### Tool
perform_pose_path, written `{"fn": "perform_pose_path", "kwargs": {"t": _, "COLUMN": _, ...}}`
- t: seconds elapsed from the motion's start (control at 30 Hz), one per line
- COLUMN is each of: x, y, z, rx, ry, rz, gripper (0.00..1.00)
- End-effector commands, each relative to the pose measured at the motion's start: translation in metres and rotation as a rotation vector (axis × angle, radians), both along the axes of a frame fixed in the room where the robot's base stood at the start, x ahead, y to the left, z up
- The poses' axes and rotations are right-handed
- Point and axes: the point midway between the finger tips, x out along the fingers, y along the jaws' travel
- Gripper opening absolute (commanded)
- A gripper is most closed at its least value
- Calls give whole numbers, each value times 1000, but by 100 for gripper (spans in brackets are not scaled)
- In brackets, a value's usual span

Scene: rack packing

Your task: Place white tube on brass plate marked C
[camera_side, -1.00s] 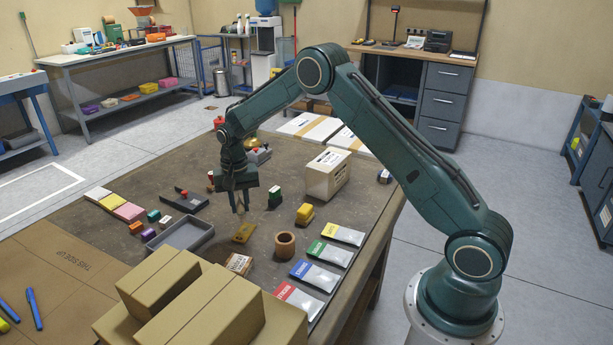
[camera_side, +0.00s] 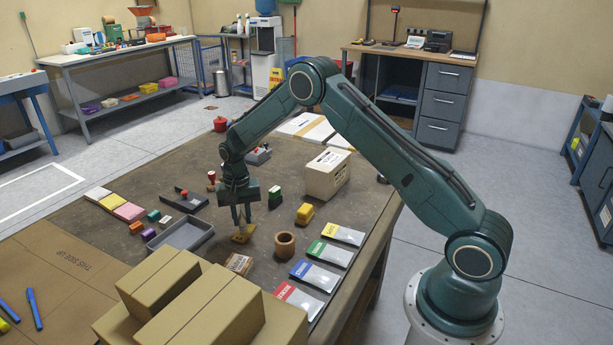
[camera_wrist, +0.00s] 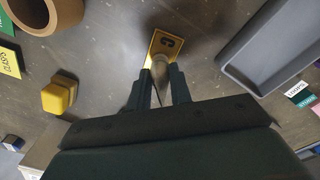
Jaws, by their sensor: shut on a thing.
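My gripper (camera_side: 241,222) is low over the brass plate (camera_side: 243,238), shut on the white tube. In the wrist view, the pale tube (camera_wrist: 160,72) shows between the two fingers (camera_wrist: 158,88). The plate (camera_wrist: 167,44) carries a dark letter C and lies flat on the table. The tube's far end overlaps the near part of the plate in that view. I cannot tell whether the tube touches the plate. In the side view the fingers mostly hide the tube.
A brown ring-shaped holder (camera_side: 285,244) stands right of the plate, and a grey tray (camera_side: 180,234) lies to its left. A yellow block (camera_side: 305,213) and a green stamp (camera_side: 274,197) stand behind. Cardboard boxes (camera_side: 190,300) fill the front.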

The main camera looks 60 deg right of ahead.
Motion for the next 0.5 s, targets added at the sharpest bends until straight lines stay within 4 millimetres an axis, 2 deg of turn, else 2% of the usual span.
{"fn": "perform_pose_path", "kwargs": {"t": 0.07, "x": 0, "y": 0, "z": -2, "rx": 0, "ry": 0, "rz": 0, "gripper": 0}}
{"fn": "perform_pose_path", "kwargs": {"t": 0.1, "x": 0, "y": 0, "z": -2, "rx": 0, "ry": 0, "rz": 0, "gripper": 25}}
{"fn": "perform_pose_path", "kwargs": {"t": 0.2, "x": 0, "y": 0, "z": -2, "rx": 0, "ry": 0, "rz": 0, "gripper": 43}}
{"fn": "perform_pose_path", "kwargs": {"t": 0.5, "x": 0, "y": 0, "z": -1, "rx": 0, "ry": 0, "rz": 0, "gripper": 43}}
